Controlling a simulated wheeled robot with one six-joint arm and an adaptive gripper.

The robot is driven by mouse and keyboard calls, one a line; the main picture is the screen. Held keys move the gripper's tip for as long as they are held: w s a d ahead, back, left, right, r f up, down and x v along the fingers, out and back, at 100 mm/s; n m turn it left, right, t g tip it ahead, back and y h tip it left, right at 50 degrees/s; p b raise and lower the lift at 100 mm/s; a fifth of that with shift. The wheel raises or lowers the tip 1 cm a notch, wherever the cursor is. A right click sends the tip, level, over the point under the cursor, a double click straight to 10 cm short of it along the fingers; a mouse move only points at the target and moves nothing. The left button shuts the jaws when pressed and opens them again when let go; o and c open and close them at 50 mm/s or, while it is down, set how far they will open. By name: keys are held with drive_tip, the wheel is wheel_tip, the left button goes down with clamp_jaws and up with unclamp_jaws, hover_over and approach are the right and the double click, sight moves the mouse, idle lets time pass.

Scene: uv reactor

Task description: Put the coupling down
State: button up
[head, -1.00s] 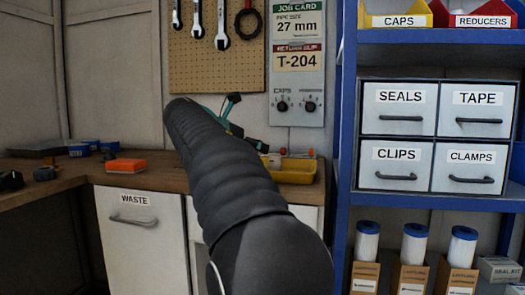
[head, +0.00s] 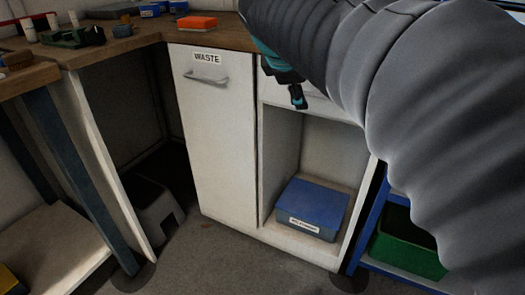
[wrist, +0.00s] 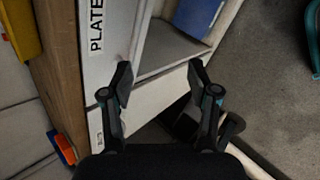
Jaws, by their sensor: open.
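I cannot make out the coupling in either current view. My gripper (wrist: 159,72) is open, its two black fingers apart, with nothing seen held between them. In the head view my gripper (head: 297,98) hangs in front of the cabinet right of the waste door, below the worktop edge, partly hidden by my arm. In the wrist view a yellow tray (wrist: 19,30) lies on the worktop at the upper left.
The waste door (head: 215,140) is shut. A blue-lidded box (head: 312,207) sits in the open cabinet bay. An orange box (head: 197,22) is on the worktop (head: 150,32). A grey step stool (head: 155,208) stands under the bench. A green crate (head: 405,249) is at lower right. Floor in front is clear.

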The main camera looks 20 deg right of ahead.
drive_tip(key=s+a+f+m+y, duration=0.3)
drive_tip(key=s+a+f+m, duration=0.3)
drive_tip(key=s+f, duration=0.2)
drive_tip(key=s+a+f+m+y, duration=0.3)
drive_tip(key=s+a+f+m, duration=0.3)
drive_tip(key=f, duration=0.4)
drive_tip(key=shift+s+a+f, duration=0.35)
drive_tip(key=shift+s+a, duration=0.3)
drive_tip(key=shift+s, duration=0.4)
